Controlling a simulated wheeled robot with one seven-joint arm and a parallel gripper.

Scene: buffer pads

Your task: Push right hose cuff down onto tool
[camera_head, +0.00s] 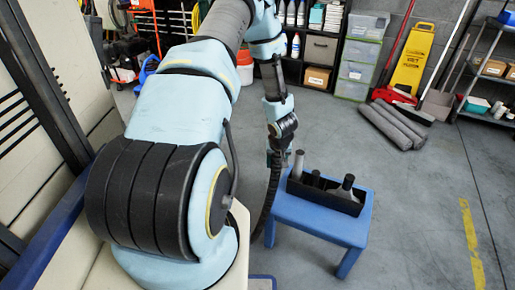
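A black open-topped holder (324,195) stands on a small blue table (318,222). Several upright pieces show in it. At its left end is a tall grey cylinder (298,164), in the middle a shorter dark piece (316,177), and at the right a grey piece with a narrow top that flares downward (346,186). I cannot tell which of these are cuffs and which are tools. My gripper (276,160) is at the end of my arm, beside the left end of the holder. Its fingers are too small and dark to tell open from shut.
A dark ribbed hose (267,205) hangs at the left edge of the blue table. Grey rolls (392,128) lie on the floor behind it, near a yellow floor sign (411,58). Shelves (318,50) stand along the back. The floor at the right is clear.

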